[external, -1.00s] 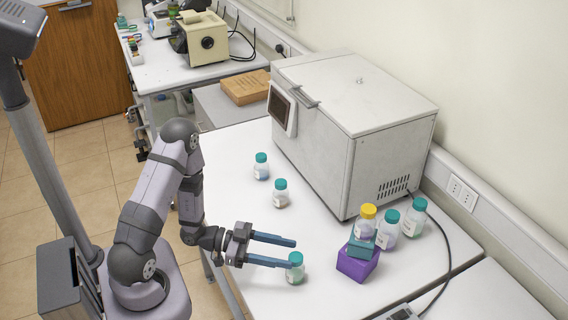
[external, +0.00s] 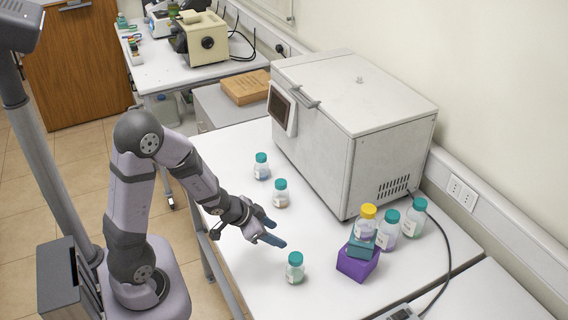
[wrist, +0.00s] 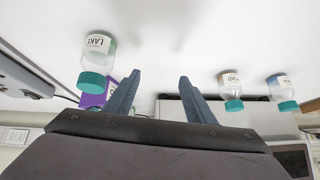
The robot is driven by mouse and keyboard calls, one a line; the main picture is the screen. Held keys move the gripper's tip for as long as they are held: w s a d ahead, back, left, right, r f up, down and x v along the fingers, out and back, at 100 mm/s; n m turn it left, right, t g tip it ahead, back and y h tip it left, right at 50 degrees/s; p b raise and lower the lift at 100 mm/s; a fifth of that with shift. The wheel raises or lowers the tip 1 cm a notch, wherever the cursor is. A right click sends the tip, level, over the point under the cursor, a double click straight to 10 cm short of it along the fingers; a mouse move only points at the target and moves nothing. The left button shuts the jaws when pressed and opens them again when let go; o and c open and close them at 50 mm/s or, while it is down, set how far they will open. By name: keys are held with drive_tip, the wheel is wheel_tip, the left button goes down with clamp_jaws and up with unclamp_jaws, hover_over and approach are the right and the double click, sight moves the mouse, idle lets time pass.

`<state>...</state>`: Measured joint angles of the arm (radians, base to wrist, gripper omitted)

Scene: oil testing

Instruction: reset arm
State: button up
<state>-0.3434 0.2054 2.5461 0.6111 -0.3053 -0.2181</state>
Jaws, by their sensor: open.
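My gripper (external: 277,233) is open and empty above the white table, with its two blue fingers pointing down and to the right. In the wrist view the fingers (wrist: 156,82) stand apart with nothing between them. A teal-capped bottle (external: 295,268) stands upright on the table just in front of and to the right of the fingers, apart from them. It also shows at the left of the wrist view (wrist: 97,58). My arm is bent with its elbow raised.
Two teal-capped bottles (external: 261,167) (external: 280,194) stand behind the gripper. A large grey machine (external: 350,125) stands at the back.

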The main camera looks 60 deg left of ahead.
drive_tip(key=s+d+r+g, duration=0.1)
drive_tip(key=s+d+g, duration=0.2)
drive_tip(key=s, duration=0.5)
drive_tip(key=s+d+r+n+g, duration=0.1)
drive_tip(key=s+d+g, duration=0.3)
drive_tip(key=s+d, duration=0.2)
drive_tip(key=shift+s+g, duration=0.3)
drive_tip(key=shift+s, duration=0.9)
drive_tip(key=shift+d+r, duration=0.1)
